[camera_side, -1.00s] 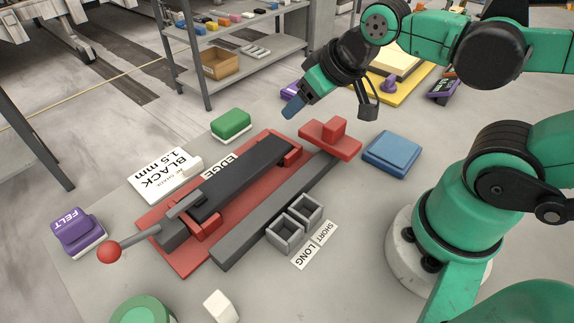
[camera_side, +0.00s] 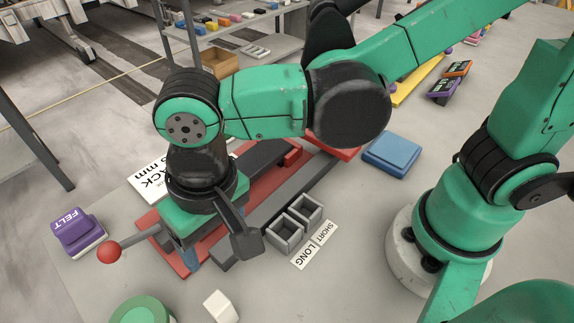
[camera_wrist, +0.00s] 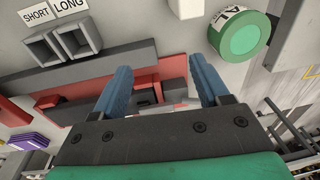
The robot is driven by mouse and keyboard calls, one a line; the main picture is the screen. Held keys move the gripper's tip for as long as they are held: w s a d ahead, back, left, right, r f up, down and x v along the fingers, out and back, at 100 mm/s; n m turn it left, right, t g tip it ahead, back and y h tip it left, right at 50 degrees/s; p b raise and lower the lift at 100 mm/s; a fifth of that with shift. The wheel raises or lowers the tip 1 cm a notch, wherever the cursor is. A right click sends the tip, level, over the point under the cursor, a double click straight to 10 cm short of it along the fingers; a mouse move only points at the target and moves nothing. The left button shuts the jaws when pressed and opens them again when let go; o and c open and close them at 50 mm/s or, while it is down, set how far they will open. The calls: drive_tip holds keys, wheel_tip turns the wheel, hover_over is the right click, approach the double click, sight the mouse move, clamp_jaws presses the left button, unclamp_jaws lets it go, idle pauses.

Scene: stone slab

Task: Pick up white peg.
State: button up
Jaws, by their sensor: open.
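A white block-like piece (camera_side: 221,306), which I take for the white peg, stands on the slab at the bottom of the side view. It also shows at the top edge of the wrist view (camera_wrist: 187,8), partly cut off. My gripper (camera_wrist: 160,66) points down with its blue fingers wide apart and nothing held between them. In the side view my gripper (camera_side: 185,255) is over the near end of the red fixture (camera_side: 163,262), up and left of the white piece and apart from it. My wrist hides part of the fixture.
Two grey bins (camera_side: 285,232) stand right of the fixture beside a SHORT/LONG label (camera_side: 314,246). A lever with a red ball (camera_side: 109,252) sticks out left. A green round object (camera_side: 141,311) is left of the white piece. A purple FELT block (camera_side: 78,229) stands farther left.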

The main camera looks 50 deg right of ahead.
sight(216, 302)
drive_tip(key=shift+g+h, duration=0.4)
drive_tip(key=s+a, duration=0.1)
drive_tip(key=s+a+f, duration=0.2)
drive_tip(key=a, duration=0.1)
drive_tip(key=shift+s, duration=0.3)
drive_tip(key=shift+f, duration=2.75)
clamp_jaws()
